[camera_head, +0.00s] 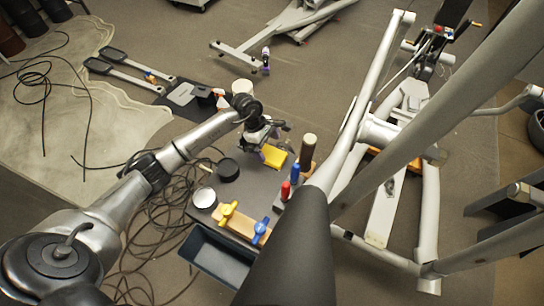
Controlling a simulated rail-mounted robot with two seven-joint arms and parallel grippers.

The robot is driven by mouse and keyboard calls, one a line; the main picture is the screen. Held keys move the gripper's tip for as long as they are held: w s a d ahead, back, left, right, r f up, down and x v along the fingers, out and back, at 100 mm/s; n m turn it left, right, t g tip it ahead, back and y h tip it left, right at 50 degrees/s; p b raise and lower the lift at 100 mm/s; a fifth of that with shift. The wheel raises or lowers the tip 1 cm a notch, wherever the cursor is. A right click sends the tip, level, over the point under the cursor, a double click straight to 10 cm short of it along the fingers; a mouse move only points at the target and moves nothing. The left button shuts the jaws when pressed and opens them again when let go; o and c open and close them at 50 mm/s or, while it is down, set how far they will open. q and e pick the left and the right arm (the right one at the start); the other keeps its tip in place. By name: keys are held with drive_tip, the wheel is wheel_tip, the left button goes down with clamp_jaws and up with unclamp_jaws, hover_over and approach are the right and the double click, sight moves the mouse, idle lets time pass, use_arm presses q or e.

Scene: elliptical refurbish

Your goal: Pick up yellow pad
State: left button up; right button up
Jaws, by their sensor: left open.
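The yellow pad (274,156) lies near the middle of the picture, on a low grey work surface (234,187). My left gripper (270,143) reaches in from the left and hangs right at the pad's upper left side. It is open, and its near parts cover some of the pad's upper edge. I cannot tell whether the fingers touch the pad. My right gripper is not in view.
Beside the pad are a black round puck (228,169), a brown cylinder (308,148), red and blue-handled tools (286,190), yellow and blue valve handles (229,212) and a dark bin (216,256). An elliptical frame (385,210) stands at right. Cables (165,215) lie at left.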

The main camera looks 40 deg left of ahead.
sight(271, 154)
use_arm(q)
drive_tip(key=x, duration=0.4)
drive_tip(key=shift+d+f, duration=0.15)
drive_tip(key=shift+d, duration=0.15)
drive_tip(key=shift+f, duration=0.25)
drive_tip(key=shift+f+b, duration=0.1)
drive_tip(key=shift+b, duration=0.2)
drive_tip(key=c, duration=1)
